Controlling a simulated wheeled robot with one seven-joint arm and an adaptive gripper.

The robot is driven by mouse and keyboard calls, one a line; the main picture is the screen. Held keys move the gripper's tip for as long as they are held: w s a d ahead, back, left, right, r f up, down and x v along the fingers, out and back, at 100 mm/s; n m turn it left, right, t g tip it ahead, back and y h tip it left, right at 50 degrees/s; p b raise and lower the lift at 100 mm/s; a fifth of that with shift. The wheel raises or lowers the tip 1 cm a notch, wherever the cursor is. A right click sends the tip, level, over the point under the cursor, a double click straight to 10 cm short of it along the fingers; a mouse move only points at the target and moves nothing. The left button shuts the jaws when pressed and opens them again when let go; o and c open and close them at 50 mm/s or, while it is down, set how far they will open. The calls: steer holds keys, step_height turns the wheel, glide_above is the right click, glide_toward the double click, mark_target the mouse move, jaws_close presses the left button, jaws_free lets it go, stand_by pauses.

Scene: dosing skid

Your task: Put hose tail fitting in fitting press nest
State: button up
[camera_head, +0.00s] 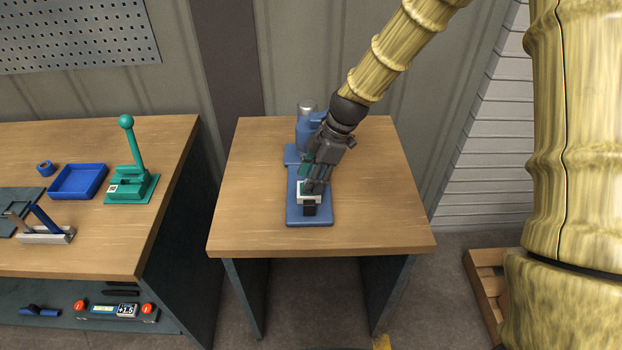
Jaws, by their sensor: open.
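A blue press (303,138) with a grey cylinder on top stands at the back of the middle table. Its flat blue base plate (318,219) runs toward the front. A small pale block with a dark front (310,208) sits on that plate and looks like the nest. My gripper (316,187) points down right at this block, with its fingers open. The fingers hide the block's top. I cannot make out the hose tail fitting, nor whether it sits in the nest.
The wooden middle table (375,210) is clear around the press. On the left table stand a green lever press (130,187), a blue tray (78,181), a blue ring (45,168) and a grey holder (45,235). A wooden pallet (484,285) lies on the floor at right.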

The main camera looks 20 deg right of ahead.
steer(key=b+v, duration=0.1)
steer(key=v, duration=1)
steer(key=shift+r+b, duration=0.25)
steer(key=shift+b, duration=0.15)
